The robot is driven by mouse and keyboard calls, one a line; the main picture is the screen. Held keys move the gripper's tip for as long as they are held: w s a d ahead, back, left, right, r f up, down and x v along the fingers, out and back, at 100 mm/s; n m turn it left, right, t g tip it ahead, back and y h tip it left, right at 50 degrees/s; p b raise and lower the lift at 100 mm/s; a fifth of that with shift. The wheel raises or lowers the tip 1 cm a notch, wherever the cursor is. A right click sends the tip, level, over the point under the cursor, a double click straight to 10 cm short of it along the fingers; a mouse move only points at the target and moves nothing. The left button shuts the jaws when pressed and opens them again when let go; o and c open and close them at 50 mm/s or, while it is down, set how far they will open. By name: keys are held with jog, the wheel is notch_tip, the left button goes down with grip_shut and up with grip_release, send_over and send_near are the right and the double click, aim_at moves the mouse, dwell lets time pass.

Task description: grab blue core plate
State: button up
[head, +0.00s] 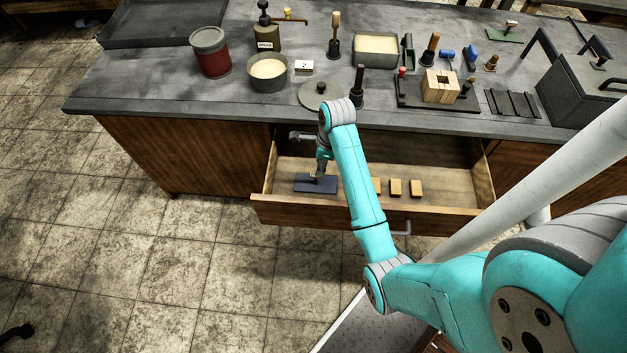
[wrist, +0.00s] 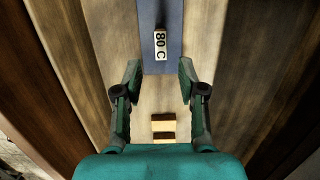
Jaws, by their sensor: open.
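The blue core plate (head: 304,186) lies in the left part of the open drawer. In the wrist view the blue plate (wrist: 150,58) runs down from the top edge and carries a white tag reading "80 C" (wrist: 160,44). My gripper (wrist: 159,68) is open and empty, its fingertips on either side of the plate's near end. Whether the fingertips are level with the plate or above it I cannot tell. In the head view my gripper (head: 318,170) hangs over the plate and partly hides it.
The drawer (head: 320,211) has a raised front wall and side walls around the plate. Small tan blocks (head: 395,187) lie to the right of the plate. The worktop (head: 160,84) above the drawer holds a red can (head: 211,58), pots and tools. Bare drawer floor lies farther right.

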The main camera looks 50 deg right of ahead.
aim_at(315, 183)
jog(key=f, duration=0.3)
jog(key=w+f, duration=0.1)
jog(key=f, duration=0.2)
jog(key=a+f, duration=0.1)
jog(key=f, duration=0.2)
jog(key=shift+w+f, duration=0.25)
jog(key=shift+f, duration=0.05)
grip_shut()
